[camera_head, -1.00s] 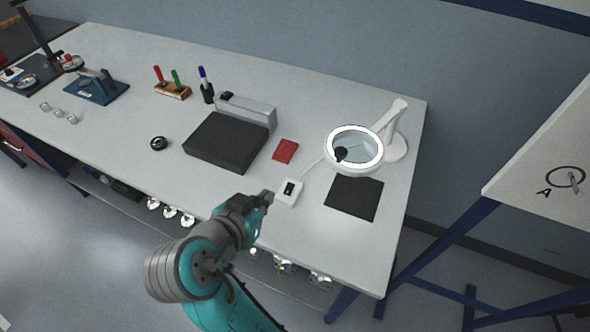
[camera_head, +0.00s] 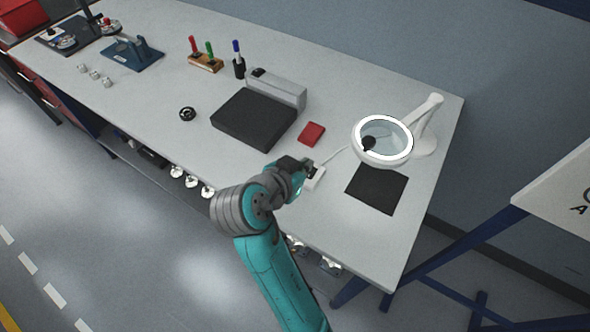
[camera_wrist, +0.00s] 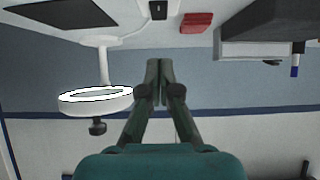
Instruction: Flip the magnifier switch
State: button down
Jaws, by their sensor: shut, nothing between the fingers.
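In the wrist view the switch (camera_wrist: 158,10) shows at the top edge, upside down. The magnifier (camera_head: 383,141) has a round white lit ring and a dark knob; the ring (camera_wrist: 95,99) also shows at the left in the wrist view. My gripper (camera_head: 309,166) is shut and empty, beside or over the switch and hiding part of it. In the wrist view the fingertips (camera_wrist: 158,70) are together. I cannot tell whether they touch the switch.
A black mat (camera_head: 377,190) lies right of the switch, and a red block (camera_head: 311,134) lies behind it. A black pad with a grey box (camera_head: 254,118) is to the left. The magnifier's stand (camera_head: 427,138) is at the back right. The table's front edge is close.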

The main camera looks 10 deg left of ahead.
aim_at(312, 171)
jog(key=f, duration=0.1)
jog(key=w+f, duration=0.1)
jog(key=w+d+f, duration=0.1)
jog(key=f, duration=0.1)
jog(key=shift+w+f, duration=0.1)
jog(key=shift+w, duration=0.1)
jog(key=shift+w+f, duration=0.1)
jog(key=shift+f, duration=0.4)
jog(key=shift+w+f, duration=0.1)
jog(key=shift+f, duration=0.1)
jog(key=shift+w+d, duration=0.1)
jog(key=shift+w, duration=0.05)
jog(key=shift+w+d+r, duration=0.2)
jog(key=shift+w+r, duration=0.15)
jog(key=shift+w, duration=0.2)
